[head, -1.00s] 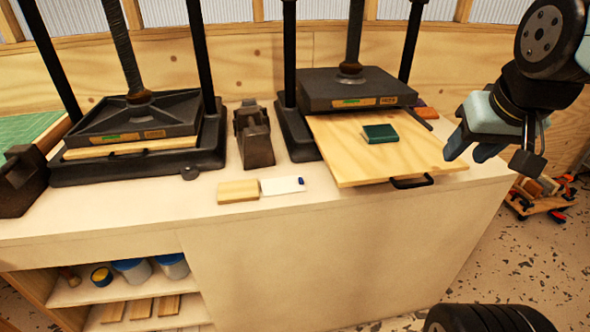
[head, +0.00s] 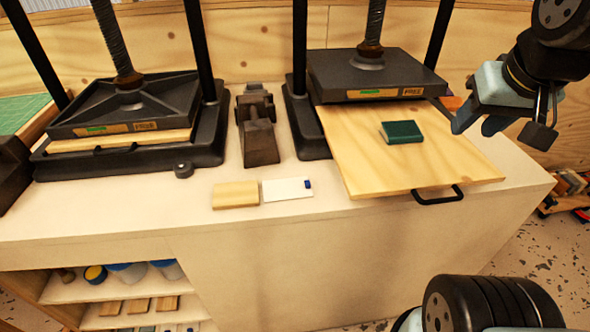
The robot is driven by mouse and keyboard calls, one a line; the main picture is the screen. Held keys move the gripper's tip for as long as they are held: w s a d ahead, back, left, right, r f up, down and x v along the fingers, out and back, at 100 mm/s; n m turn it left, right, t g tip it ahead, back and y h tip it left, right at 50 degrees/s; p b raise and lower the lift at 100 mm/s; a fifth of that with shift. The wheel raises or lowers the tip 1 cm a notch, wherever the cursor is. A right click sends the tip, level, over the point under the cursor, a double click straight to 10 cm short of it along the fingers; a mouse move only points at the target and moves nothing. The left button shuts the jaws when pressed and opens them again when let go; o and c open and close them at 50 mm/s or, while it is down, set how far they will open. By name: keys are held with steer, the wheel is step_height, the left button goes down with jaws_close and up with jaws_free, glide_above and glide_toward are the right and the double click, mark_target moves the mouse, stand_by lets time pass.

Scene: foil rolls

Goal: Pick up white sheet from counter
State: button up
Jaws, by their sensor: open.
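The white sheet (head: 284,190) lies flat on the counter (head: 120,210) near its front edge, with a small dark blue mark at its right end. A light wooden block (head: 235,195) lies just left of it. My gripper (head: 475,125) is at the upper right, open and empty, above the right end of the pull-out board and well to the right of the sheet and higher than it.
A dark press (head: 130,110) stands at left and another (head: 372,75) at right. A wooden board (head: 410,165) with a black handle (head: 438,195) juts from the right press, bearing a green book (head: 401,132). A dark metal piece (head: 258,140) stands behind the sheet.

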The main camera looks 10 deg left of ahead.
steer(key=shift+w+a, duration=0.1)
steer(key=shift+w, duration=0.1)
